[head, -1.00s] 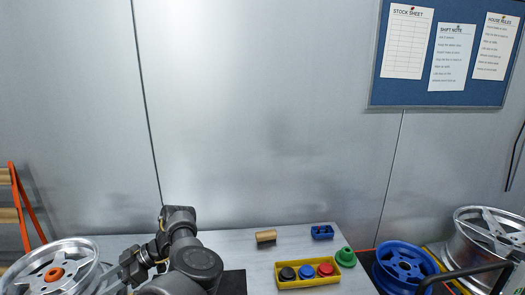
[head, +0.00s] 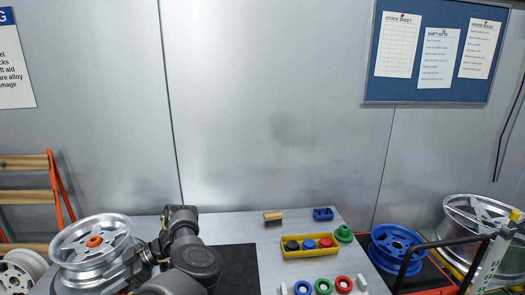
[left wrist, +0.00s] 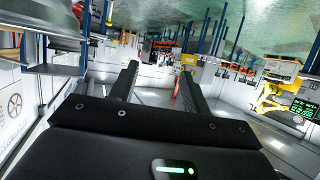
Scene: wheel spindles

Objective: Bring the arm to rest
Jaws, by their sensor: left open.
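My left arm (head: 192,258) is folded at the lower left of the head view. My left gripper (head: 147,258) is beside a silver wheel (head: 88,262) with an orange cap (head: 94,242) at its hub. In the head view the fingertips are small and partly lost against the wheel. In the left wrist view the gripper (left wrist: 156,85) has its two fingers apart, with nothing between them. That view looks out over the room, tilted. My right gripper is not in view.
A yellow tray (head: 327,251) holds black, blue and red rings on the grey table (head: 245,230). A green ring (head: 343,234), wooden block (head: 273,217) and blue block (head: 323,213) lie nearby. A blue wheel (head: 398,245) and silver wheel (head: 465,228) stand at right.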

